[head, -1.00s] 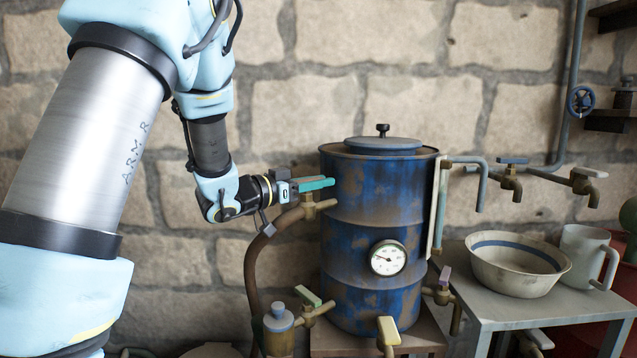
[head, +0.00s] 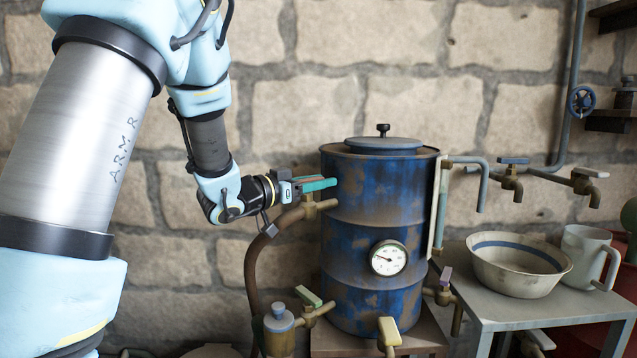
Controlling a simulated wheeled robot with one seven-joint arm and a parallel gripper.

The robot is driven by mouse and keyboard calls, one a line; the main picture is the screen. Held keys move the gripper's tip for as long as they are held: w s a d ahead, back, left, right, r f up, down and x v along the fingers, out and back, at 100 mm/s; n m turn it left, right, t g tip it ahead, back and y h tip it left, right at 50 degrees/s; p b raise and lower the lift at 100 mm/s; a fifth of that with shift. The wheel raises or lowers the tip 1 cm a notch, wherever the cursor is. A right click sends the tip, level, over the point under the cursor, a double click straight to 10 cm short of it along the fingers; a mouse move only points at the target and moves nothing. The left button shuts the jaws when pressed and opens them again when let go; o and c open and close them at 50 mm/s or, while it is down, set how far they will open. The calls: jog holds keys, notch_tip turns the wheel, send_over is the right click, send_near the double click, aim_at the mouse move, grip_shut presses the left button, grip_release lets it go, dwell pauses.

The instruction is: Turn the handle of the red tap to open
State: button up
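A brass tap (head: 312,206) sticks out from the upper left side of the blue barrel (head: 372,215), with a brown hose running down from it. A thin reddish edge (head: 302,179), which looks like this tap's handle, shows just above the tap. My gripper (head: 322,184), with teal fingers, is right at that handle, pointing right toward the barrel. The fingers cover most of the handle. I cannot tell whether they are closed on it or only beside it. How far the handle is turned is hidden.
Below stand a green-handled tap (head: 308,296), a yellow-handled tap (head: 389,331) and a mauve-handled tap (head: 446,275). A round gauge (head: 388,258) sits on the barrel's front. A bowl (head: 517,268) and a mug (head: 586,255) stand on the right table. The stone wall is close behind.

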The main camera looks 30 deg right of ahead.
jog(key=shift+o, duration=0.7)
jog(key=b+v, duration=0.1)
jog(key=v, duration=1)
jog(key=shift+b, duration=0.3)
jog(key=shift+d, duration=0.1)
